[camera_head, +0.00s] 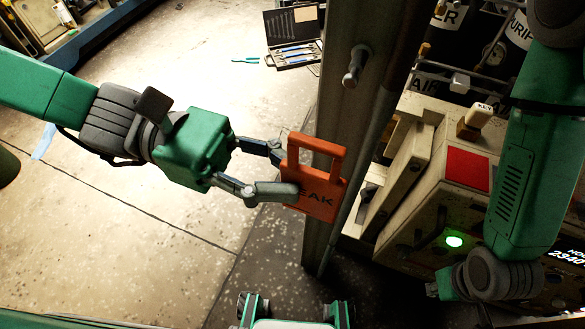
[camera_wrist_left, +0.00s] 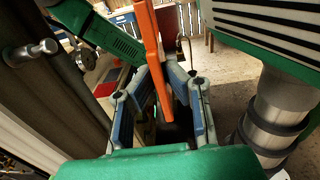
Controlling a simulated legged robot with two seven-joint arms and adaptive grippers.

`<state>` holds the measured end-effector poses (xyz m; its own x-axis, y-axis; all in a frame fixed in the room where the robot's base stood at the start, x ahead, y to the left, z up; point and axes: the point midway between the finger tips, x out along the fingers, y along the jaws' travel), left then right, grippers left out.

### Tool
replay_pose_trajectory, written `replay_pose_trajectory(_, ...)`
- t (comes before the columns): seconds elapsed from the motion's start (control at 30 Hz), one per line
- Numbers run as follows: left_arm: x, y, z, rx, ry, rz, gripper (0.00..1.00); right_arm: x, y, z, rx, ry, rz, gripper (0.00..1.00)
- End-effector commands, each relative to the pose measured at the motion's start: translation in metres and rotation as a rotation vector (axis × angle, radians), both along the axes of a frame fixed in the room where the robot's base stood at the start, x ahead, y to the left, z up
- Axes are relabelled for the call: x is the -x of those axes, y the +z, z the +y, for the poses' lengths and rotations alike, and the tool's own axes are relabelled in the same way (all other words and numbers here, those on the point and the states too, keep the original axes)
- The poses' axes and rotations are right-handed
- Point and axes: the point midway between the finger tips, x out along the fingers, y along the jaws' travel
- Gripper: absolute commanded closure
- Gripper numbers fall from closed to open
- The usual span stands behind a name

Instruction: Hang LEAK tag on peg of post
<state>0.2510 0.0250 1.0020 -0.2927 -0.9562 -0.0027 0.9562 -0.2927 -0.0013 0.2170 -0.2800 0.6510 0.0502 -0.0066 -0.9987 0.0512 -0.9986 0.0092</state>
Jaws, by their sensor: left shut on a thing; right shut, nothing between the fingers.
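The orange LEAK tag (camera_head: 322,203), with an open loop handle on top, is upright in front of the post (camera_head: 322,150), below the peg in the picture. My left gripper (camera_head: 284,170) is shut on its left side; a finger covers part of the lettering. The peg (camera_head: 355,66) is a bare metal stub with a round head, apart from the tag. In the left wrist view the tag (camera_wrist_left: 150,45) is edge-on between my left fingers (camera_wrist_left: 168,95), and the peg (camera_wrist_left: 32,52) is at upper left. My right gripper (camera_head: 434,289) is shut and empty, small and partly hidden.
The compressor panel (camera_head: 480,215), with a red square and a lit green button (camera_head: 454,242), stands right of the post. An open tool case (camera_head: 292,38) and green-handled pliers (camera_head: 246,60) lie on the floor behind. The floor left of the post is mostly clear.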

Motion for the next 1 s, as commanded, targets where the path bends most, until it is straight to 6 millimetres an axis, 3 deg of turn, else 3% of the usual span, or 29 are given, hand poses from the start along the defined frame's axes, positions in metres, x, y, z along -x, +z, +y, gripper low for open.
replay_pose_trajectory(0.63, 0.001, 0.005, 0.002, 0.005, 0.001, 0.004, 1.00, 0.000, 0.011, 0.000, 0.000, 0.000, 0.001, 1.00)
replay_pose_trajectory(1.0, -0.021, 0.002, -0.006, 0.004, 0.000, 0.000, 1.00, 0.000, 0.015, 0.000, 0.000, 0.000, 0.001, 1.00)
